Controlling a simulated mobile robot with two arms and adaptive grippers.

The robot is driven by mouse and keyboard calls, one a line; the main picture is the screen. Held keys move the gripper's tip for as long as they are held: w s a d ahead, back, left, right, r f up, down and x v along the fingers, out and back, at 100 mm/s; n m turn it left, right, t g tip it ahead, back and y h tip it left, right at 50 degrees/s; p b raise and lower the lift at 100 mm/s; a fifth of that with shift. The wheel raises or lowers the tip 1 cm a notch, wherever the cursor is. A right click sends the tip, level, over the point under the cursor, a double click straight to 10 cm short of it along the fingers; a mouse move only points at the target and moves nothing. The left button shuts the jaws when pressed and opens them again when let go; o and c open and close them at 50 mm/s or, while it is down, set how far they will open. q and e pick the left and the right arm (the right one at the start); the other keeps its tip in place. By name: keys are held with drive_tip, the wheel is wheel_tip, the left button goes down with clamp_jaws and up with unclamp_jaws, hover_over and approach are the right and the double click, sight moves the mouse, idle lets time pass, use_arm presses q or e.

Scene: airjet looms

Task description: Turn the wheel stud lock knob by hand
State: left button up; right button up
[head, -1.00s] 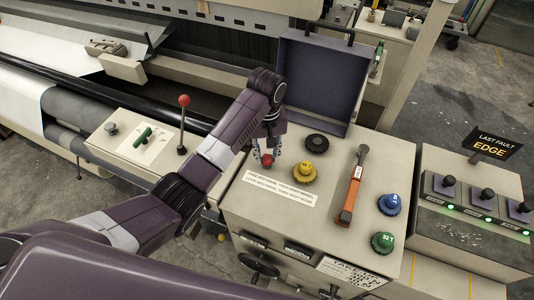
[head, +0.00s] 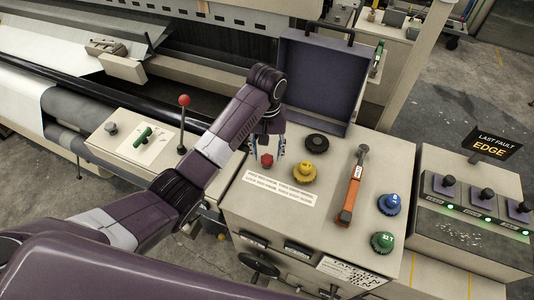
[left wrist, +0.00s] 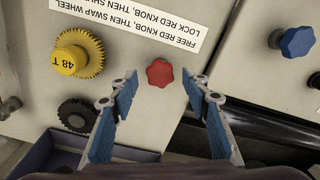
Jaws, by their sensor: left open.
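The red lobed knob (head: 267,160) is on the beige cabinet top, left of a yellow gear wheel (head: 304,172). In the left wrist view the red knob (left wrist: 160,73) lies just beyond and between the fingertips. My left gripper (head: 268,151) points down over the knob; its blue-padded fingers (left wrist: 163,90) are open and apart, with a gap to the knob on both sides. The yellow wheel reads 48 T (left wrist: 78,54) in the wrist view. My right gripper is not in view.
A white label strip (head: 281,187) lies in front of the knob. A black wheel (head: 317,142), an orange-handled tool (head: 352,187), a blue wheel (head: 390,204) and a green wheel (head: 382,242) are on the same top. An open purple case (head: 318,80) stands behind.

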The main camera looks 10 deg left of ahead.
use_arm(q)
drive_tip(key=shift+r, duration=2.5)
